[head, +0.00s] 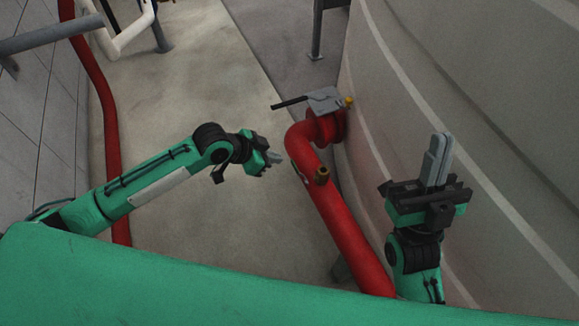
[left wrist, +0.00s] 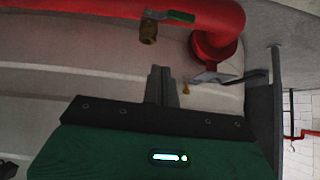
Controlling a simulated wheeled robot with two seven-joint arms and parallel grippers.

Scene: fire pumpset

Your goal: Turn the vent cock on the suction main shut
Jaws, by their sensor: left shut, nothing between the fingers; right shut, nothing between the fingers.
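The suction main (head: 341,222) is a red pipe running from the lower middle up to an elbow at the tank wall; it crosses the top of the left wrist view (left wrist: 90,10). The vent cock has a brass body (head: 322,176) on the main, and it also shows in the left wrist view (left wrist: 148,32). Its green-gripped lever (left wrist: 180,16) lies along the pipe there. My left gripper (head: 275,158) is shut and empty, left of the main and apart from the lever; its fingers show in the left wrist view (left wrist: 162,75). My right gripper (head: 437,155) is shut and empty, right of the main.
A grey plate with a dark handle (head: 290,102) and a yellow knob (head: 349,101) sits at the main's elbow. The large pale tank (head: 490,110) curves along the right. A thinner red pipe (head: 110,130) runs along the left wall. The floor (head: 200,90) between is clear.

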